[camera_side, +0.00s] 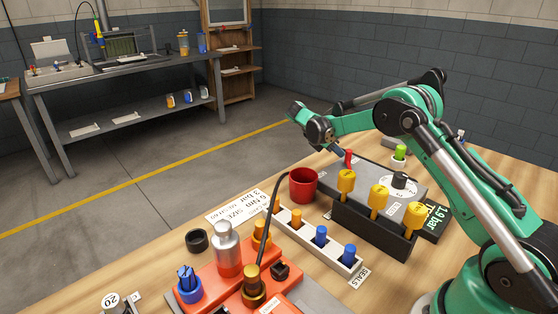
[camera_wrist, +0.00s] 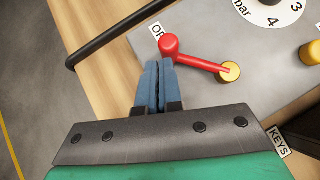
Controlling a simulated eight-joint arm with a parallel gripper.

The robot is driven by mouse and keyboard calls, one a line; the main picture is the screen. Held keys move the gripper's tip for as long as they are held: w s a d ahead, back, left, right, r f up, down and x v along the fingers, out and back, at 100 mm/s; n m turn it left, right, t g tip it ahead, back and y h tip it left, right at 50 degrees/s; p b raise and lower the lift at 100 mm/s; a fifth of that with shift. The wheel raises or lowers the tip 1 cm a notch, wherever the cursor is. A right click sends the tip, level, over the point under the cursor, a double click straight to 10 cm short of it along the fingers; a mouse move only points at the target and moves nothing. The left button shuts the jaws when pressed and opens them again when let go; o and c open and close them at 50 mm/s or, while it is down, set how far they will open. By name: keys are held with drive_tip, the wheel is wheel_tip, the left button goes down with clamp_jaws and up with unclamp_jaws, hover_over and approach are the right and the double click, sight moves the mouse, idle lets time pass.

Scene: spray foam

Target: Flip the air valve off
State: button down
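The air valve is a red lever (camera_wrist: 195,55) with a round red knob at one end and a brass pivot (camera_wrist: 229,71) at the other. It is on a grey panel (camera_wrist: 220,102). In the side view the red lever (camera_side: 348,159) stands at the panel's far left end. My gripper (camera_wrist: 159,64) has its two blue fingers together, with nothing between them. Its fingertips are right beside the red knob, on its lower left in the wrist view; I cannot tell whether they touch. In the side view my gripper (camera_side: 338,152) is just left of the lever.
A dial (camera_side: 399,182) and a black holder with yellow-handled keys (camera_side: 375,226) stand right of the valve. A red cup (camera_side: 303,184) is in front. A black hose (camera_wrist: 115,38) runs left of my fingers. A white label beside the knob is partly covered.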

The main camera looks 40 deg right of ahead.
drive_tip(key=shift+s+d, duration=0.35)
drive_tip(key=shift+d, duration=0.25)
drive_tip(key=shift+s+d, duration=0.3)
drive_tip(key=shift+d, duration=0.25)
drive_tip(key=shift+s+d, duration=0.65)
drive_tip(key=shift+s, duration=0.25)
idle(0.7)
drive_tip(key=shift+v, duration=2.8)
drive_tip(key=shift+r, duration=0.1)
